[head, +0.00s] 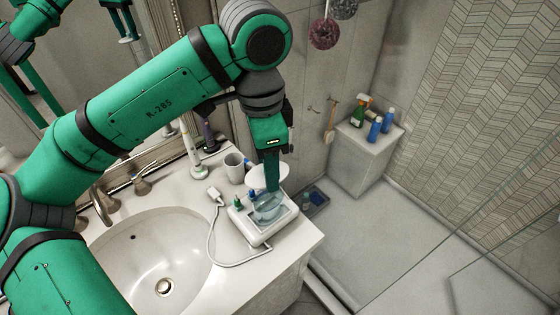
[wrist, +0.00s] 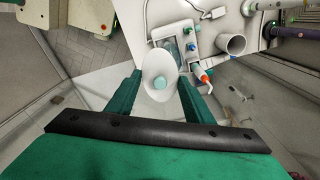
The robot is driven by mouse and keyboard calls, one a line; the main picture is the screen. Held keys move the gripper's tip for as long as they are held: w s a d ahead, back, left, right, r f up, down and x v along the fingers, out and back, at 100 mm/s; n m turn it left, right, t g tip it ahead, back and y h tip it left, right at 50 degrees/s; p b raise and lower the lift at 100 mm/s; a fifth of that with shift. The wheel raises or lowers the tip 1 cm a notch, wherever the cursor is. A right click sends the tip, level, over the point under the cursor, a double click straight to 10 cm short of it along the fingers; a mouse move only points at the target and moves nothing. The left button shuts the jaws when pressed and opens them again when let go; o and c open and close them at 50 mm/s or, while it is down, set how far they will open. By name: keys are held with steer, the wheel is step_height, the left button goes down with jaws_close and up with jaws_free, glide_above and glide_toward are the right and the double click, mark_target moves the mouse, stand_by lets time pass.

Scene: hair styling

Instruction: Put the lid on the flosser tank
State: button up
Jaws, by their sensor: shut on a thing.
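The white oval lid (head: 258,179) is held by my gripper (head: 271,188) just above the flosser tank. In the wrist view the lid (wrist: 161,62) sits between my two fingers (wrist: 159,78), with a small mint-coloured round part at its middle. The flosser tank (head: 265,211) is a bluish see-through bowl on the white flosser base (head: 264,232) near the counter's front right corner. A finger covers part of the lid and the tank's rim, so I cannot tell whether lid and tank touch. In the wrist view the lid hides much of the tank.
A grey cup (head: 234,168) stands behind the flosser, close to my gripper. A white corded handpiece (head: 214,193) lies left of it, by the sink (head: 150,255). An electric toothbrush (head: 190,150) stands at the back. The counter ends just right of the flosser.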

steer(key=w+f+n, duration=0.2)
steer(key=w+f, duration=0.1)
steer(key=f, duration=0.6)
steer(key=shift+w+f, duration=0.2)
steer(key=shift+a+f, duration=0.1)
steer(key=shift+f, duration=0.3)
stand_by(2.3)
steer(key=o, duration=1.7)
steer(key=shift+r, duration=0.1)
steer(key=shift+r, duration=3.4)
steer(key=shift+c, duration=0.8)
